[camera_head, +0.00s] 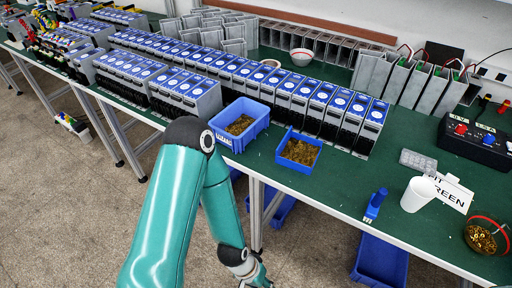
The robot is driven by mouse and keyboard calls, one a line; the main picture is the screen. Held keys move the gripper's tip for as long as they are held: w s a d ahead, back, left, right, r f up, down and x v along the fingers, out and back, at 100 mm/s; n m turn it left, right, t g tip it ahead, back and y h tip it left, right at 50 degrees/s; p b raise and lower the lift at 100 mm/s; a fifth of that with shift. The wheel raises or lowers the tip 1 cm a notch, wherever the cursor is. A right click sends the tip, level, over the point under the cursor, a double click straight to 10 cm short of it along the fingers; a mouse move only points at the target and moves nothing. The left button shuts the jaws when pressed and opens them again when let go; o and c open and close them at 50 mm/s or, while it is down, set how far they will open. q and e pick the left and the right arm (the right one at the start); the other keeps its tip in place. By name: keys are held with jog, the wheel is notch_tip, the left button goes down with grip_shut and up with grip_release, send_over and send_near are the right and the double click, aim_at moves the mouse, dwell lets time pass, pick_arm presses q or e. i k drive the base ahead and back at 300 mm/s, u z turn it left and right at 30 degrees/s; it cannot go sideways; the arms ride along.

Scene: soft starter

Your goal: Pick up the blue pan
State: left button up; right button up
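Two blue open containers with small brass-coloured parts in them stand side by side near the front edge of the green table. The left one is a deeper blue bin (228,142). The right one is a shallower blue pan (295,165). My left arm comes up from the bottom left and bends down in front of the table. My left gripper (258,280) is at the bottom edge, below and left of the pan and apart from it. Its fingers are partly cut off, so its opening cannot be told. My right gripper is not in view.
Rows of grey-and-blue units (325,105) stand close behind the containers. A blue upright tool (375,204), a white cup (418,194) and a bowl of brass parts (486,238) are to the right. Bare green table (335,185) lies between pan and tool. Blue bins (380,262) sit below.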

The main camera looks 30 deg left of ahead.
aim_at(299, 152)
jog(key=u, duration=0.45)
jog(key=k, duration=0.9)
jog(key=u, duration=0.1)
jog(key=i, duration=0.9)
jog(key=z, duration=0.05)
